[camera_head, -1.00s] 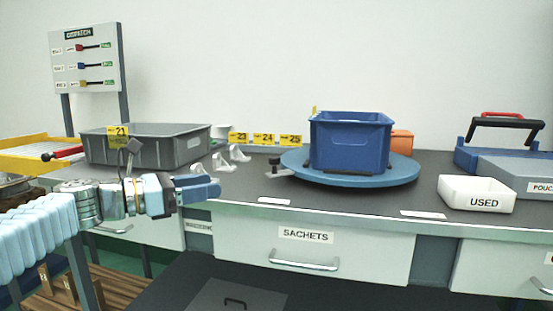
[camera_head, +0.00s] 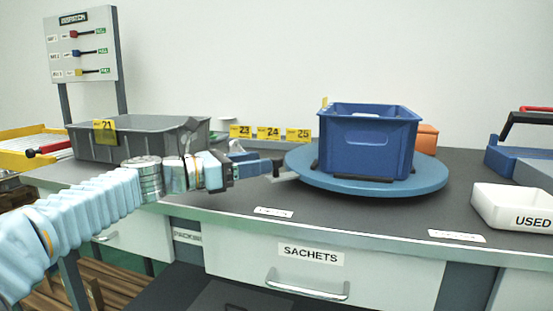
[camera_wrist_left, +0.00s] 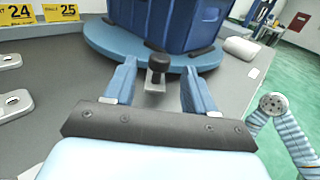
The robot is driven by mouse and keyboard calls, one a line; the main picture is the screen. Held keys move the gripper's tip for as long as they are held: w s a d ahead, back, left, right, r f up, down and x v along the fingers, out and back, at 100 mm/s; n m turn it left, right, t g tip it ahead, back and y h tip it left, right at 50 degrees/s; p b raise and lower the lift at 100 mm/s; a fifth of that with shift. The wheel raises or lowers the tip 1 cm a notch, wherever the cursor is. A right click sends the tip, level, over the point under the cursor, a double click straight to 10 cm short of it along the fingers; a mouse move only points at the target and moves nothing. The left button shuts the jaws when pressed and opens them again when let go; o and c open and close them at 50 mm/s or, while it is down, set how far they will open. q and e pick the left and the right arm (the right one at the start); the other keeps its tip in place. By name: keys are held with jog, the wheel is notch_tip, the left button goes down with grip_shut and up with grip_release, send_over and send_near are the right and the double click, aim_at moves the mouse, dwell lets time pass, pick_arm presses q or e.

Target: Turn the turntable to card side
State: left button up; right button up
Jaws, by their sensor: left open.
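The turntable (camera_head: 430,182) is a round blue disc on the bench, with a blue crate (camera_head: 365,145) on it. A small bracket with a dark knob (camera_wrist_left: 157,63) sticks out from the turntable's near edge in the left wrist view. In the head view this bracket is at the disc's left edge, partly hidden by my gripper. My left gripper (camera_head: 264,168) is open, and its two blue fingers point at the turntable edge. In the left wrist view the knob appears between the fingertips, with space on both sides.
A grey bin (camera_head: 135,143) stands left, behind my left arm. Yellow number tags (camera_head: 268,133) line the back, and an orange box (camera_head: 427,139) is behind the turntable. A white tray labelled USED (camera_head: 512,209) is at the right. The bench front by the turntable is mostly clear.

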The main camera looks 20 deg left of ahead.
aim_at(276, 158)
pick_arm(q)
jog(key=x, duration=0.5)
jog(key=shift+w+d, duration=0.2)
grip_shut()
